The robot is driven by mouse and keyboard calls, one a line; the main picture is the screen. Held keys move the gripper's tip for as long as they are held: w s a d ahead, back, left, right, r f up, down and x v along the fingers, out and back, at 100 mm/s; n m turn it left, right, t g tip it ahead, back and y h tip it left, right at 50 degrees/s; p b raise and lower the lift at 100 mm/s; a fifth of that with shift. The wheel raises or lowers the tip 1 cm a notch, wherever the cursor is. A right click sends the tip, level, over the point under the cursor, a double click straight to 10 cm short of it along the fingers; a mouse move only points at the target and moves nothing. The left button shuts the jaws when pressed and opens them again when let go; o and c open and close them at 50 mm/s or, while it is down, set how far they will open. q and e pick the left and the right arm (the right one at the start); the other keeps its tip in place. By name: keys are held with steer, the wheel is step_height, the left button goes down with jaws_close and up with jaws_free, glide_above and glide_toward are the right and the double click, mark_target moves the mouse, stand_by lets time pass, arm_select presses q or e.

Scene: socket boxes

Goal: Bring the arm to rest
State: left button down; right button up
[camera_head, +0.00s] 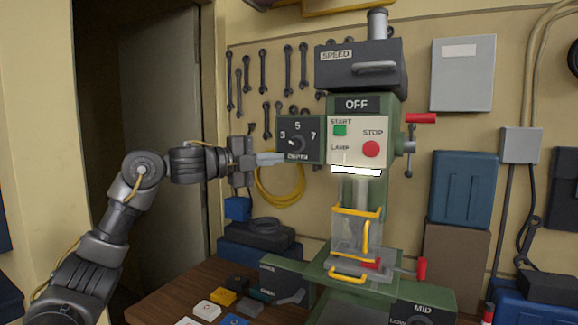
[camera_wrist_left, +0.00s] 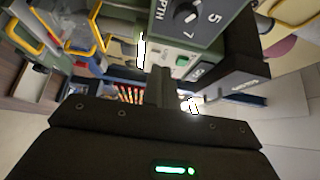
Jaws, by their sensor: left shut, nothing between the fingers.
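My left arm (camera_head: 140,170) comes in from the left, raised and bent at the elbow. My left gripper (camera_head: 278,158) points right, shut and empty, with its fingertips close to the green depth dial box (camera_head: 300,139) on the drill press. I cannot tell from the head view whether they touch it. In the left wrist view the shut fingers (camera_wrist_left: 161,84) show at the middle, and the depth dial (camera_wrist_left: 187,18) shows above them. My right gripper is not in view.
The green drill press (camera_head: 357,140) has an OFF sign, a green start button (camera_head: 340,130) and a red stop button (camera_head: 371,149). Several small coloured blocks lie on the wooden table (camera_head: 160,303). Wrenches and a yellow cable coil (camera_head: 280,198) hang on the wall behind.

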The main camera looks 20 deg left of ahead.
arm_select(q)
steer(key=shift+s+a, duration=0.15)
stand_by(0.4)
